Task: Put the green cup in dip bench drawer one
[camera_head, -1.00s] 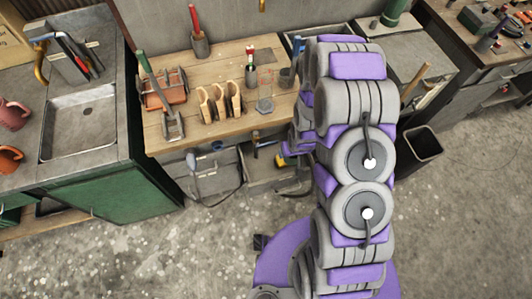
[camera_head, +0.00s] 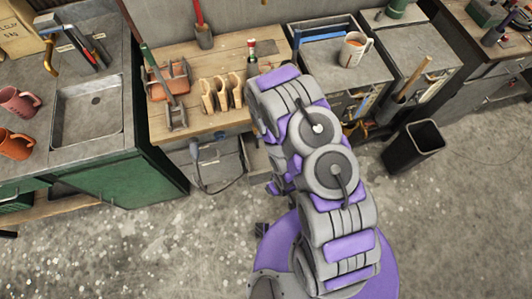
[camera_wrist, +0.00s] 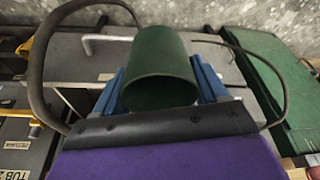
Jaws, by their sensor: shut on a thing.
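The green cup (camera_wrist: 160,68) is between the blue fingers of my gripper (camera_wrist: 162,82) in the wrist view, its open rim facing the camera. The gripper is shut on it. In the wrist view, a grey front with a pale bar handle (camera_wrist: 100,40) lies behind the cup; I cannot tell whether this is dip bench drawer one. In the head view my arm hides the gripper and cup. Under the wooden bench (camera_head: 190,130), a grey compartment (camera_head: 255,155) is partly hidden by my arm.
A sink counter (camera_head: 88,112) with two mugs stands at left. A black bin (camera_head: 413,147) stands on the floor. The wrist view shows a green panel (camera_wrist: 262,80) at right. Open concrete floor lies in front.

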